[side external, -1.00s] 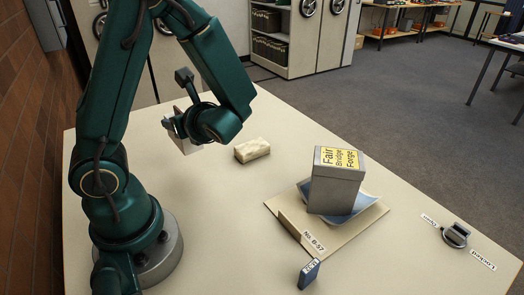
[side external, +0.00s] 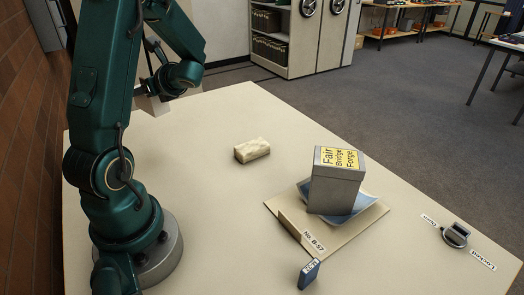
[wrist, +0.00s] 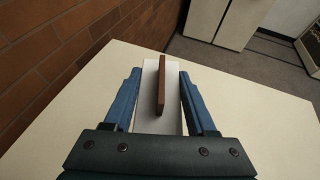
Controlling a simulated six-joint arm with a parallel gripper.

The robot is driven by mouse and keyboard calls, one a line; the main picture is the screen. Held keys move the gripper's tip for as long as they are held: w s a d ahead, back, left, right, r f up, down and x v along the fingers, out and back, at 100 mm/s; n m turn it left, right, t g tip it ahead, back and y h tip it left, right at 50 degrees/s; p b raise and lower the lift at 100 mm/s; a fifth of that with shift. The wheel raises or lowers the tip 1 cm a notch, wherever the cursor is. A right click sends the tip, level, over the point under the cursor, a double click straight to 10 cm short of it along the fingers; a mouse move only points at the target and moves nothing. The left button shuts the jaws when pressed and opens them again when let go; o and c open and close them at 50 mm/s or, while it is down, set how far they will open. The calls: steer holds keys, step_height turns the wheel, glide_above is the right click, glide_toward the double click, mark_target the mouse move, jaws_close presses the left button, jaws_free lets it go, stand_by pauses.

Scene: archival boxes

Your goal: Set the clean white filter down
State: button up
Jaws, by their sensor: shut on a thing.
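The white filter (wrist: 149,100) is a pale flat-sided piece with a brown strip (wrist: 162,90) along its top. In the wrist view it sits between the two blue fingers of my gripper (wrist: 160,78), which is shut on it. In the side view my gripper (side external: 152,92) is at the far left of the table, partly hidden by my arm. The white filter's pale lower part (side external: 153,106) shows below it. I cannot tell whether it touches the table.
A cream block (side external: 252,150) lies mid-table. A small blue tag block (side external: 309,274) and a dark latch (side external: 456,235) lie nearer. A brick wall (wrist: 60,45) borders the left.

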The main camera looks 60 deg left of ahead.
steer(key=shift+s+a+f+n+g, duration=0.1)
steer(key=shift+s+a+n+g, duration=0.15)
steer(key=shift+s, duration=0.35)
steer(key=shift+s+a+n+g, duration=0.15)
steer(key=shift+s+a, duration=0.05)
steer(key=shift+s, duration=0.35)
steer(key=w+f, duration=0.2)
steer(key=w, duration=0.1)
steer(key=w+f, duration=0.2)
steer(key=w, duration=0.2)
steer(key=w+f, duration=0.2)
steer(key=w, duration=0.2)
steer(key=shift+d+f, duration=0.2)
steer(key=shift+f, duration=0.2)
steer(key=shift+w+f, duration=0.1)
steer(key=shift+f, duration=1.95)
steer(key=shift+f, duration=0.1)
steer(key=o, duration=1.4)
